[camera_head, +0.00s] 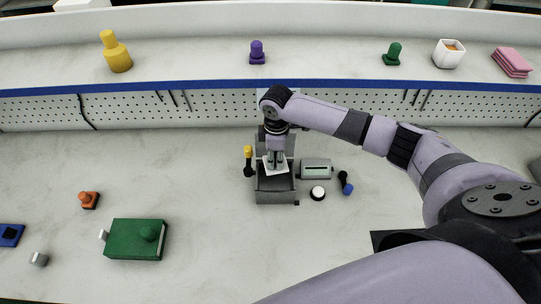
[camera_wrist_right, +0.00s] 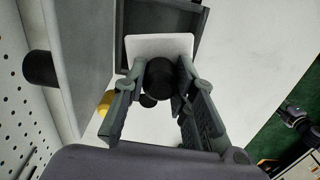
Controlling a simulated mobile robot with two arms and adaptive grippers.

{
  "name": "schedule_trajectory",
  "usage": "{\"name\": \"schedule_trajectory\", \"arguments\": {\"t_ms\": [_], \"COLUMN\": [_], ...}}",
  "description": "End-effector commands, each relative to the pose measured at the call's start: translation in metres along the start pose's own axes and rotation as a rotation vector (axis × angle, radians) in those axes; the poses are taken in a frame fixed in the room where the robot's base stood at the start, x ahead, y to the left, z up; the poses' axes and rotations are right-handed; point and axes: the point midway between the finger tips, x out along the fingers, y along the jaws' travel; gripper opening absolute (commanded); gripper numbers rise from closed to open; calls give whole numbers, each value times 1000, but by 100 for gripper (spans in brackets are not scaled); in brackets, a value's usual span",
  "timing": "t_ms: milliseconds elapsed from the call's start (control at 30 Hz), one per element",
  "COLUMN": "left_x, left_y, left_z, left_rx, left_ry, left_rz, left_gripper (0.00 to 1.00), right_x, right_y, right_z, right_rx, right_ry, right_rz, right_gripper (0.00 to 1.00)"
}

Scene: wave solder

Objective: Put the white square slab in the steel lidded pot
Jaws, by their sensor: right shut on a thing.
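The white square slab (camera_head: 281,169) hangs level or slightly tilted under my right gripper (camera_head: 276,159). In the right wrist view my right gripper (camera_wrist_right: 160,100) is shut on the slab's dark round knob (camera_wrist_right: 160,78), and the slab (camera_wrist_right: 145,47) shows beyond it. The steel lidded pot (camera_head: 276,198) is a grey box, open at the top, with its lid standing raised at the back. The slab is over the pot's opening; the head view does not show clearly how deep it is. My left gripper is not in view.
A yellow-knobbed lever (camera_head: 248,152) stands left of the pot. A grey display box (camera_head: 316,169), a white round button (camera_head: 317,193) and a blue-black knob (camera_head: 347,188) are to its right. A green box (camera_head: 133,240) lies front left. A pegboard shelf runs behind.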

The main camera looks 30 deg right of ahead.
Motion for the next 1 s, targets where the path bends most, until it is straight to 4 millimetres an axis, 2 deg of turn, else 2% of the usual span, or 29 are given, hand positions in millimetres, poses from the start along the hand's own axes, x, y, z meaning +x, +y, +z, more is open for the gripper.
{"name": "schedule_trajectory", "arguments": {"t_ms": [100,333,600,1000], "left_x": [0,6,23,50], "left_y": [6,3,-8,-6], "left_z": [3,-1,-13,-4], "left_rx": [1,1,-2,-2], "left_ry": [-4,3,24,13], "left_rz": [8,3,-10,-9], "left_gripper": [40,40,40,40], "right_x": [0,10,42,89], "right_y": [0,-1,-1,-1], "right_z": [0,0,0,-1], "right_rx": [-1,0,0,-1], "right_ry": [0,-1,-1,0], "right_rz": [0,-2,-2,-2], "right_gripper": [2,2,2,2]}}
